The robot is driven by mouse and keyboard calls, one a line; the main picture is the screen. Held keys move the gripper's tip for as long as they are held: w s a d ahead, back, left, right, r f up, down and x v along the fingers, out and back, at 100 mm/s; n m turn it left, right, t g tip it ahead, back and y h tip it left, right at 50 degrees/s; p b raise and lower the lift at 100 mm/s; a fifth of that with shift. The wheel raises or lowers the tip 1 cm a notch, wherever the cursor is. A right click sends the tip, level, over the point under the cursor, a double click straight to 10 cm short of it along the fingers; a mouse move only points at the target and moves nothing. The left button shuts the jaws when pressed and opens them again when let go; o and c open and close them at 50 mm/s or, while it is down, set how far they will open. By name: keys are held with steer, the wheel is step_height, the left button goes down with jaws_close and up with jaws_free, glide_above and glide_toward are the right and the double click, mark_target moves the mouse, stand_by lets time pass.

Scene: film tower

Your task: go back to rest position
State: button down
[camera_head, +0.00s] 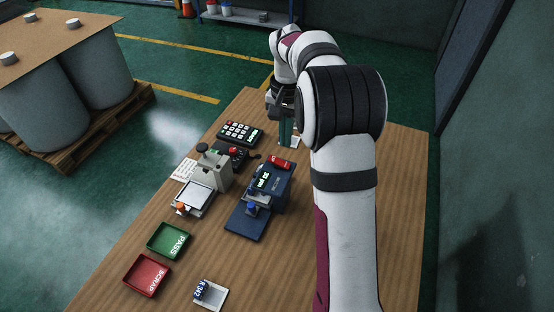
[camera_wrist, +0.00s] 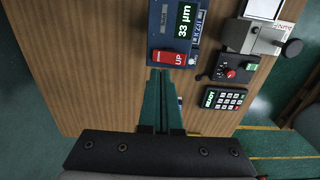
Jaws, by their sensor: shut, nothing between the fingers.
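My gripper (camera_head: 288,142) hangs from my arm over the far part of the wooden table, just beyond the blue device, pointing down. In the wrist view my gripper (camera_wrist: 160,72) shows two green fingers lying together, with nothing between them. The fingertips appear close to the blue gauge device (camera_wrist: 160,22) with its red UP switch (camera_wrist: 167,58); I cannot tell the exact gap. The gauge reads 33 µm. In the head view the same device (camera_head: 246,224) stands in front of the gripper.
A keypad (camera_head: 238,133), a small control box (camera_head: 236,155) and a grey press (camera_head: 212,172) stand left of the gripper. A green PASS tray (camera_head: 168,255), a red SCRAP tray (camera_head: 138,290) and a labelled film piece (camera_head: 214,295) lie nearer. The table's right side looks clear.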

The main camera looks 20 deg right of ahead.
steer(key=shift+r, duration=0.2)
steer(key=s+a+r+n, duration=0.1)
steer(key=s+a+r, duration=0.4)
steer(key=s+a, duration=0.3)
steer(key=s+a+f+n+y, duration=0.1)
steer(key=s+a, duration=0.3)
steer(key=s, duration=0.8)
steer(key=s+a+f+n, duration=0.1)
steer(key=s+a, duration=0.3)
steer(key=s, duration=0.8)
steer(key=shift+f+y, duration=0.4)
steer(key=shift+f, duration=0.05)
